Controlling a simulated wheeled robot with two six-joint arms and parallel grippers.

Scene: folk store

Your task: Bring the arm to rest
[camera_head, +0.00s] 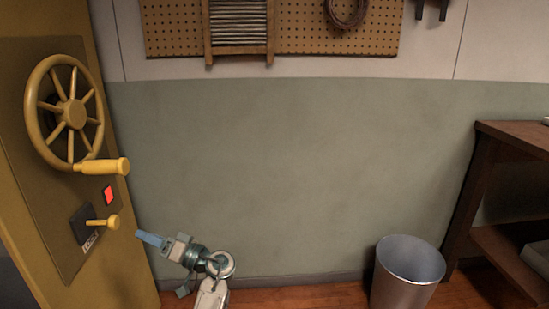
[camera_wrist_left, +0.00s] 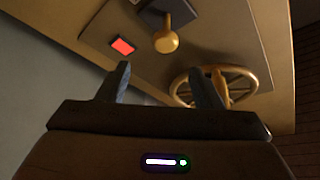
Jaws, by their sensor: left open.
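My left gripper (camera_head: 150,238) is at the lower left of the head view, to the right of a yellow panel and apart from it. In the left wrist view its two fingers (camera_wrist_left: 162,88) stand apart with nothing between them. The yellow panel (camera_head: 50,215) carries a spoked handwheel (camera_head: 72,114) with a yellow handle (camera_head: 103,166), a lit red square (camera_head: 108,195) and a yellow-knobbed lever (camera_head: 104,222). The wrist view shows the lever's knob (camera_wrist_left: 166,41), the red square (camera_wrist_left: 122,46) and the wheel (camera_wrist_left: 213,84) beyond the fingers. My right gripper is not in view.
A metal bin (camera_head: 408,272) stands on the wooden floor at the lower right. A dark wooden shelf unit (camera_head: 487,165) is at the right edge. A pegboard (camera_head: 300,28) with hanging tools is on the wall. The space before the green wall (camera_head: 290,170) is clear.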

